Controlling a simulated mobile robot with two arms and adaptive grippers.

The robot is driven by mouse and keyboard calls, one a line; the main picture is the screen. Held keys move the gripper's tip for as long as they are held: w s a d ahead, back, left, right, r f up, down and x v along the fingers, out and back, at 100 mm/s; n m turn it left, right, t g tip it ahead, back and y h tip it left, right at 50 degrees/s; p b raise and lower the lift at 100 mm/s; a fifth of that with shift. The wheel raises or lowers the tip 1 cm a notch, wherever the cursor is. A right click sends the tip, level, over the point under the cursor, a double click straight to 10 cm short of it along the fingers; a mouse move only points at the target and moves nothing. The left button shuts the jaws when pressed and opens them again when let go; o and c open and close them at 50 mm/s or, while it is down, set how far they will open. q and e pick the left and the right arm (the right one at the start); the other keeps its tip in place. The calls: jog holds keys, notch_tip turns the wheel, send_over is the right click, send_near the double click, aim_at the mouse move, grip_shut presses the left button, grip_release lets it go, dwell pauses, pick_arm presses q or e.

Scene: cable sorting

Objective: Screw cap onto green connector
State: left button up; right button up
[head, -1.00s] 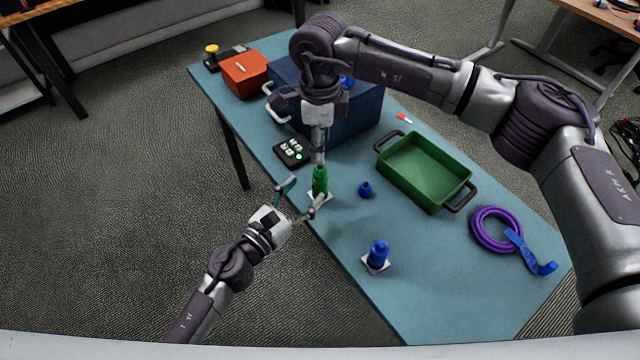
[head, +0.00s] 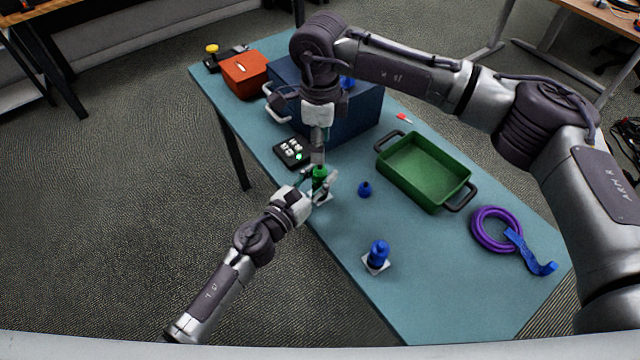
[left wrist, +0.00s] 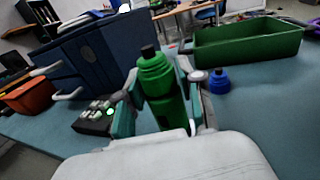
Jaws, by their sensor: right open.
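The green connector (head: 320,184) stands upright on a small white base at the table's near edge. In the left wrist view its lower body (left wrist: 168,112) is between my left fingers, and a wider ribbed green cap (left wrist: 155,74) with a dark tip sits on top. My left gripper (head: 319,186) reaches around the connector from the near side, one finger on each side and close to it. Whether both fingers press on it I cannot tell. My right gripper (head: 318,157) points down just above the connector, open; its fingertips are small and partly hidden.
A blue cap (head: 364,189) lies right of the connector, and a blue connector (head: 378,254) stands nearer. A black button box (head: 291,152) is behind left, a blue bin (head: 350,128) behind, a green tray (head: 420,200) right. A purple cable coil (head: 476,238) lies far right.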

aim_at(320, 167)
pick_arm(q)
grip_shut()
pick_arm(e)
jog(key=shift+a+m, duration=0.1)
jog(key=shift+m, duration=0.8)
jog(key=m, duration=0.2)
jog(key=shift+m, duration=0.4)
jog(key=shift+f, duration=0.1)
jog(key=shift+f, duration=3.95)
jog(key=shift+c, duration=0.3)
